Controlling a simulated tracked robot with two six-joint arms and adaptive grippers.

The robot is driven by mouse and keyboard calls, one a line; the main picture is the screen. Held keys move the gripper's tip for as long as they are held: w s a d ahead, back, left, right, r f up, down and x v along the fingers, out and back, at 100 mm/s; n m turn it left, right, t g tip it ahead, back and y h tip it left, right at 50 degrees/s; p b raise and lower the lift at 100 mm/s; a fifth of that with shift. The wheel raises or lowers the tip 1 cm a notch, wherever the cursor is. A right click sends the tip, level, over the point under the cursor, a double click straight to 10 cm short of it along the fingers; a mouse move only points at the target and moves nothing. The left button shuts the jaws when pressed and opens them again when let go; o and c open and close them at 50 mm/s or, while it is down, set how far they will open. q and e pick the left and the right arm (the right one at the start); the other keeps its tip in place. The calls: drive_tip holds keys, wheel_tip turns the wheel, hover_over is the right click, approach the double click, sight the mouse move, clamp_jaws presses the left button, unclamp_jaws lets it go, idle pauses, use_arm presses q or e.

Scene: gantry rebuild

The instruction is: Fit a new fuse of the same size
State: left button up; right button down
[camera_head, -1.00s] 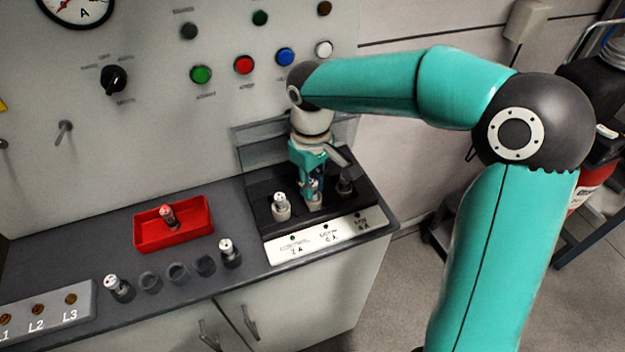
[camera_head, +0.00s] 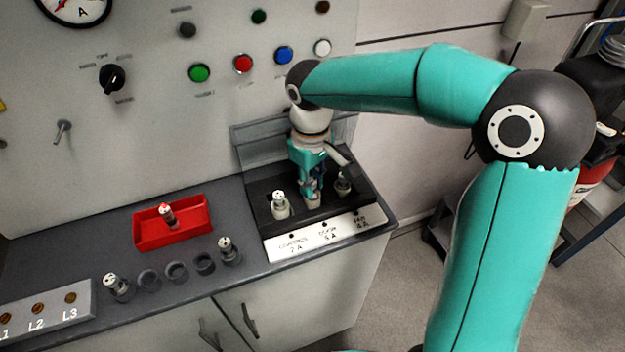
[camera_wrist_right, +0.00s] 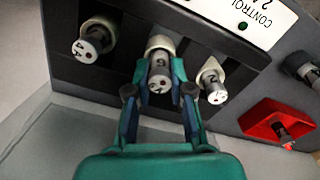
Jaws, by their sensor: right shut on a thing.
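My right gripper (camera_head: 312,192) points down at the middle position of the black fuse block (camera_head: 259,205). In the right wrist view my gripper (camera_wrist_right: 159,91) is shut on a pale, grey-ended fuse (camera_wrist_right: 159,72). That fuse stands in line with the middle pale holder; how deep it sits I cannot tell. A fuse stands in the left position (camera_head: 279,203) and another in the right position (camera_head: 343,184). A label plate (camera_head: 325,234) runs along the block's front. My left gripper is not in view.
At the counter's front edge, a row has a fuse at the left end (camera_head: 117,286), a fuse at the right end (camera_head: 229,251), and three empty dark cups between, one (camera_head: 177,271) in the middle. An L1-L2-L3 terminal strip (camera_head: 50,313) lies left. The panel wall rises behind.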

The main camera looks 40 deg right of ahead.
sight(311, 180)
drive_tip(key=shift+f+b, duration=0.4)
drive_tip(key=shift+f, duration=0.2)
idle(0.4)
drive_tip(key=c, duration=1.3)
unclamp_jaws()
drive_tip(key=shift+r, duration=0.1)
wheel_tip(311, 180, up, 11)
drive_tip(key=p, duration=0.9)
